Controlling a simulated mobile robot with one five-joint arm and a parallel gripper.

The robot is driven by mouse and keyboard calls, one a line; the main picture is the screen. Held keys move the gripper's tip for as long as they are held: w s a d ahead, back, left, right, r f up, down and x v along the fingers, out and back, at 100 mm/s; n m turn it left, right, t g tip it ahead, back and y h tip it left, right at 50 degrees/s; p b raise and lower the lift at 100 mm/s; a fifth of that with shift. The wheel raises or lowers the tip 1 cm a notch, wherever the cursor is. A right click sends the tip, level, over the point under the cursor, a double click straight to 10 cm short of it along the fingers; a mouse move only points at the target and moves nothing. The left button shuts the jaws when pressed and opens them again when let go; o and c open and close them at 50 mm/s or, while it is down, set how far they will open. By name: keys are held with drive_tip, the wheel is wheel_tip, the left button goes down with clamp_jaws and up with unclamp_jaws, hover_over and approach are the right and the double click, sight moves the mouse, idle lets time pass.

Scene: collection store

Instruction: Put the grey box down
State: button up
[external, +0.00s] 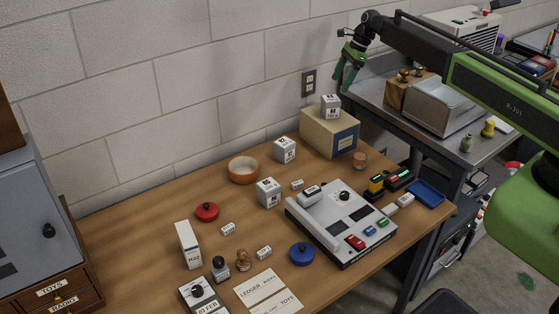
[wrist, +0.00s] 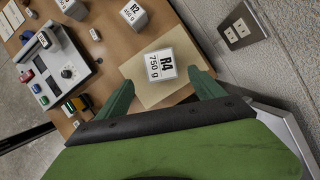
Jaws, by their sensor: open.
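The grey box (external: 330,106), labelled R4 750 g in the wrist view (wrist: 161,64), sits upright on top of a larger beige and blue box (external: 318,129) at the back right of the wooden table. My gripper (external: 343,83) is open and empty, up and to the right of the grey box in the external view. In the wrist view, its two green fingers (wrist: 165,92) are spread apart and the grey box shows beyond them, between their tips. The fingers do not appear to touch it.
Two similar grey boxes (external: 284,149) (external: 268,192) stand on the table near an orange bowl (external: 243,170). A console (external: 345,222) with coloured buttons lies in front. The wall with a socket (external: 308,82) is close behind. A metal bench (external: 400,97) stands at right.

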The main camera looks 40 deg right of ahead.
drive_tip(key=s+a+f+n+g+h, duration=0.1)
drive_tip(key=s+a+n+h, duration=0.1)
drive_tip(key=s+n, duration=0.9)
drive_tip(key=s+a+f+n+h, duration=0.1)
drive_tip(key=s+a+n+h, duration=0.1)
drive_tip(key=s+n, duration=0.9)
drive_tip(key=s+a, duration=0.1)
drive_tip(key=s, duration=0.6)
drive_tip(key=shift+a+g, duration=0.2)
drive_tip(key=shift+g, duration=0.2)
wheel_tip(320, 180, down, 4)
drive_tip(key=b, duration=0.4)
drive_tip(key=shift+s+f, duration=0.1)
idle(3.6)
